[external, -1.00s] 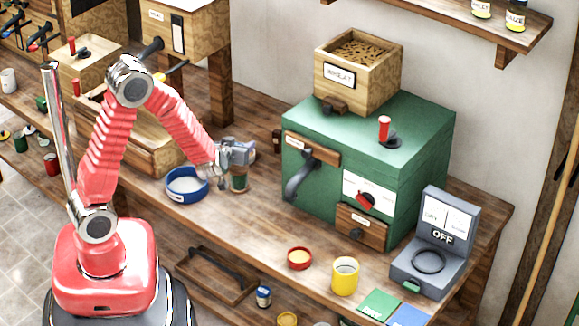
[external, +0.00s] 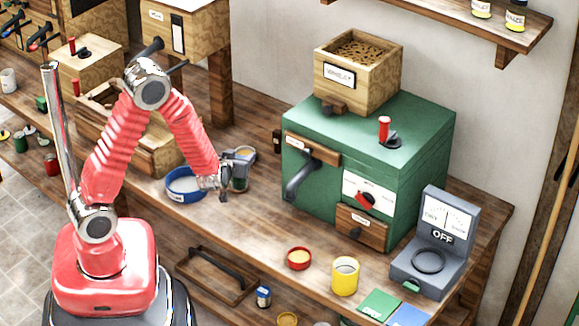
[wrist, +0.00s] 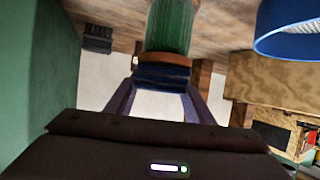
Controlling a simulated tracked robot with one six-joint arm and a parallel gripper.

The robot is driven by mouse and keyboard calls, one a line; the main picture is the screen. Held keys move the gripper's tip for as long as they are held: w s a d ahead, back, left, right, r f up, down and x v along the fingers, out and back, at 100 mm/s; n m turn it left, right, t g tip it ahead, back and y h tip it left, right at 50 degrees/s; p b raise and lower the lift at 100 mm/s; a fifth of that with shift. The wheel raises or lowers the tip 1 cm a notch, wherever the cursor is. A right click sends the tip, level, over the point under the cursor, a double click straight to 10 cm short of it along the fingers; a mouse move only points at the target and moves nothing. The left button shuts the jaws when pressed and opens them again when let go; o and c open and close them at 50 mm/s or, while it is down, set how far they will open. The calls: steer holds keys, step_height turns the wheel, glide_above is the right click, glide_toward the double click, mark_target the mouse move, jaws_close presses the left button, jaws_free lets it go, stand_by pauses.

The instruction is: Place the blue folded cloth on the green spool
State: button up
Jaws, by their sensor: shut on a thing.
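In the external view my gripper (external: 238,157) is just above the spool (external: 239,184), beside the blue bowl. The cloth cannot be made out there.
The blue bowl (external: 182,196) stands just left of the spool. The green machine (external: 420,160) stands to the right. A red dish (external: 299,265) and a yellow cup (external: 345,285) are near the front edge. The bench between is clear.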

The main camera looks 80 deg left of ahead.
steer(key=o, duration=1.1)
steer(key=shift+f, duration=0.1)
steer(key=shift+c, duration=0.2)
steer(key=shift+d+r, duration=0.15)
steer(key=shift+r, duration=0.05)
steer(key=v, duration=1.1)
steer(key=shift+s+d, duration=0.25)
steer(key=shift+d, duration=0.05)
steer(key=shift+w+r, duration=0.1)
